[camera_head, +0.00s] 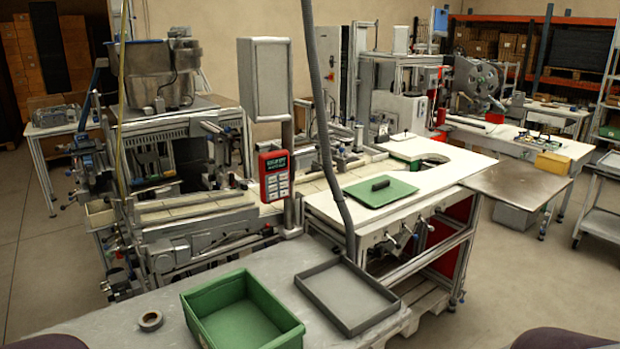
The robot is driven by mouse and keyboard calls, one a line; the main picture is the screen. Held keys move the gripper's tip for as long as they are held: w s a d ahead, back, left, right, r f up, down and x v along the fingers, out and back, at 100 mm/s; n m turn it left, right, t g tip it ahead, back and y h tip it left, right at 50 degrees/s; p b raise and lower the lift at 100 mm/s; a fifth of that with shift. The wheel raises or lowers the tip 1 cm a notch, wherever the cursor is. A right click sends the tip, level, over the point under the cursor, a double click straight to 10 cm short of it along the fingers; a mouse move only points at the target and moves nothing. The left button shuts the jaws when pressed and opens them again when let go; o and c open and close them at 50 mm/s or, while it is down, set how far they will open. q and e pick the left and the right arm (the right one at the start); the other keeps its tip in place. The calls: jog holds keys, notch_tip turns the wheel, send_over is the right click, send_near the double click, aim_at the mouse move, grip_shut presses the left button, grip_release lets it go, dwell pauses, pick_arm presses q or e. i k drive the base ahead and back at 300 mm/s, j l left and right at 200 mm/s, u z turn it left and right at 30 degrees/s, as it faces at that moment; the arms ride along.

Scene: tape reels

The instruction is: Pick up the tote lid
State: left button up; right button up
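A flat green lid (366,195) with a dark block-shaped handle (380,184) on top lies on the white tabletop of the machine, just right of the grey hose. An open green tote (294,322) stands on the grey table in front, uncovered, and looks empty. The lid is farther back than the tote and to its right, apart from it. Neither of my grippers shows; only dark rounded shapes, perhaps parts of my arms, show at the bottom left and bottom right edges.
A shallow grey tray (387,310) lies right of the tote on the grey table (120,318). A roll of tape (150,320) lies left of the tote. A grey hose (329,150) hangs down between tray and machine. A red control panel (276,176) stands left of the lid.

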aim_at(376, 192)
jog(key=i+l+u, duration=0.4)
jog(key=l, duration=0.25)
jog(key=i+l+u, duration=0.25)
jog(key=l+u, duration=0.2)
jog(key=l, duration=0.3)
jog(key=i+l+u, duration=0.2)
jog(key=l, duration=0.25)
jog(key=k+j, duration=0.05)
